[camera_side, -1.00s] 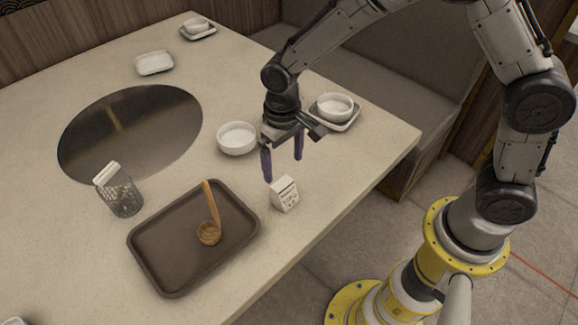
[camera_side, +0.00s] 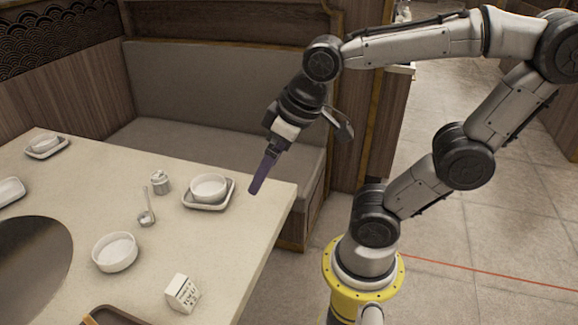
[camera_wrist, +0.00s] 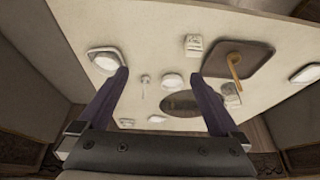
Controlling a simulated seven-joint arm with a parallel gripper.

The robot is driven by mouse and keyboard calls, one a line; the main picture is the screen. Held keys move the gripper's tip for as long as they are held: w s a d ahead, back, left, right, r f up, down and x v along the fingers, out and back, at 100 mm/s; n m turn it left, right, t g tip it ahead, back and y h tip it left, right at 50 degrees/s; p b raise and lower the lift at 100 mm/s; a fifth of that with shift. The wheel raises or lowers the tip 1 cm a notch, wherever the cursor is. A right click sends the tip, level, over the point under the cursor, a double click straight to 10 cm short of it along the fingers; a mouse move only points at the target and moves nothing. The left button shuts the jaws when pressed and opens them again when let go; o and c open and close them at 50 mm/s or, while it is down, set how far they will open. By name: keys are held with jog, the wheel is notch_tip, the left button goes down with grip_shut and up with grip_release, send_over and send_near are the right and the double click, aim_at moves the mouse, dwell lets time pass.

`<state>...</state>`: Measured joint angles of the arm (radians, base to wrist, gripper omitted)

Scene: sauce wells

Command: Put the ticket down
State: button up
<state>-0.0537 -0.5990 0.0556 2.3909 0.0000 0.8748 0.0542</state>
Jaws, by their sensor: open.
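The ticket (camera_side: 183,293) is a small white block-like piece with dark print. It stands on the pale table (camera_side: 215,240) near its front right edge, and nothing holds it. It also shows in the wrist view (camera_wrist: 193,45), near the top centre. My gripper (camera_side: 258,182) is raised at the table's right far corner, its purple fingers pointing down and left. It is well apart from the ticket. In the wrist view the two fingers (camera_wrist: 160,76) are spread, with nothing gripped between them.
A white bowl (camera_side: 115,252) stands behind and left of the ticket. A bowl on a square saucer (camera_side: 222,201), a small jar (camera_side: 160,182) and a spoon (camera_side: 146,208) are farther back. The brown tray (camera_wrist: 262,62) holds a wooden ladle (camera_wrist: 234,66). A bench seat (camera_side: 190,135) lies beyond.

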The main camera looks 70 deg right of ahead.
jog(key=shift+t, duration=0.4)
jog(key=s, duration=0.2)
jog(key=s+d, duration=0.1)
jog(key=s, duration=0.1)
